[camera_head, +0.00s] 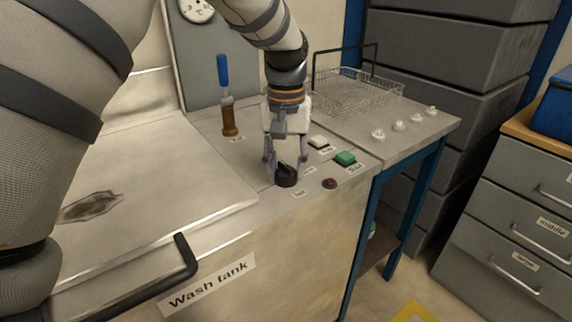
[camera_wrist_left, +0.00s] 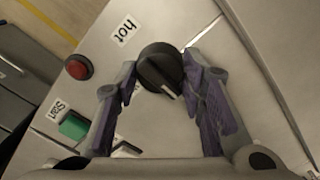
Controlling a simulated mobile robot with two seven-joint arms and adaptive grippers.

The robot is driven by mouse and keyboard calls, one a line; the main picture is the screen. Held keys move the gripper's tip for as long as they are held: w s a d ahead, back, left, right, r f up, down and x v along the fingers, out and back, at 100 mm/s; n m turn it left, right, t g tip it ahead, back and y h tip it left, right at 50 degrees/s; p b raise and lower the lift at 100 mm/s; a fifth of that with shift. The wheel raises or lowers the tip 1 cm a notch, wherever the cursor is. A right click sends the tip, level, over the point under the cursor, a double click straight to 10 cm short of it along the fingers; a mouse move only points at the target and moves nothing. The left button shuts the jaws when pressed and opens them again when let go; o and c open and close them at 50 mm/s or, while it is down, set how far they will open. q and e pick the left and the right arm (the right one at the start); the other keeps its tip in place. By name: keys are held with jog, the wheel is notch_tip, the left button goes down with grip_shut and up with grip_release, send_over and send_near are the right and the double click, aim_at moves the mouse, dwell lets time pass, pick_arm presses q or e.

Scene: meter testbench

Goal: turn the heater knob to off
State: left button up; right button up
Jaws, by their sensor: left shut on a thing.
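The heater knob (camera_head: 286,177) is a round black knob on the front part of the wash tank's top panel. In the left wrist view the knob (camera_wrist_left: 160,68) has a pale pointer line on its lower right side, and a "hot" label lies up and left of it. My left gripper (camera_head: 286,168) reaches down from above onto the knob. In the left wrist view its two fingers (camera_wrist_left: 160,80) stand on either side of the knob, shut on it. My right gripper is not in view.
A red button (camera_head: 330,183) and a green start button (camera_head: 345,158) sit right of the knob. A blue-handled lever (camera_head: 225,95) stands behind left. A black bar handle (camera_head: 150,280) is on the tank front. A wire basket (camera_head: 355,92) and several white knobs are on the bench at right.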

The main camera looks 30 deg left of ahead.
aim_at(286, 165)
pick_arm(q)
jog(key=shift+f, duration=0.15)
jog(key=o, duration=1.1)
jog(key=shift+o, duration=0.2)
notch_tip(286, 165, up, 12)
